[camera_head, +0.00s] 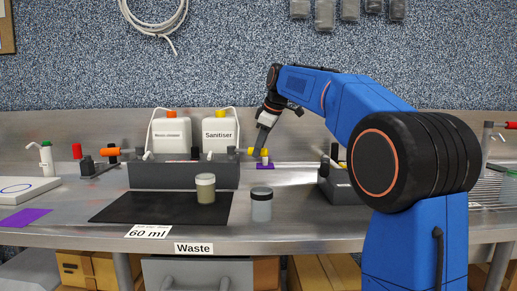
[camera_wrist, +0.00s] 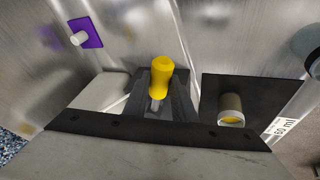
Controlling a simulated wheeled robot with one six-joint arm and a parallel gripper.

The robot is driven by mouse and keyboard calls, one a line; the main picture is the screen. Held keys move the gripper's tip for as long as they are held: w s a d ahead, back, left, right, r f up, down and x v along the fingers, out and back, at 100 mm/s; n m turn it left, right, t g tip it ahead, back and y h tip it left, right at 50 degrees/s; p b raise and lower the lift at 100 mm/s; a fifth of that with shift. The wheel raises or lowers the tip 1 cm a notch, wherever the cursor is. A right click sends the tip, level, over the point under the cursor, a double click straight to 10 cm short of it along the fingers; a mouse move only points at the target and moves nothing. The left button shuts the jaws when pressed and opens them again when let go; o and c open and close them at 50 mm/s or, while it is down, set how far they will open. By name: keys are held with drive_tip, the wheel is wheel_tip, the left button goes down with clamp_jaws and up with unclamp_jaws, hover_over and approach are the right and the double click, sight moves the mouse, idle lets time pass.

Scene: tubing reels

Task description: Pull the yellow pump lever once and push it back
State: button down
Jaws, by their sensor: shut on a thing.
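The yellow pump lever (camera_head: 249,151) sticks out at the right end of the dark grey pump station (camera_head: 180,177), beside the Sanitiser bottle (camera_head: 219,134). My gripper (camera_head: 260,148) reaches down to the lever from the upper right and is shut on it. In the wrist view the yellow lever handle (camera_wrist: 161,74) stands between the dark fingers, its grey stem running down toward the gripper body. The fingers partly hide the stem and its joint.
A tan-filled jar (camera_head: 205,189) stands on the black mat (camera_head: 130,207). A grey-filled jar (camera_head: 261,205) stands right of the mat. A purple pad (camera_head: 266,166) lies behind the gripper; a dark fixture (camera_head: 341,186) stands to the right. The front bench is mostly clear.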

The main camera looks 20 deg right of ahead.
drive_tip(key=c, duration=1.5)
unclamp_jaws()
drive_tip(key=shift+o, duration=0.2)
drive_tip(key=v, duration=1.7)
drive_tip(key=shift+r, duration=0.2)
drive_tip(key=shift+s, duration=0.15)
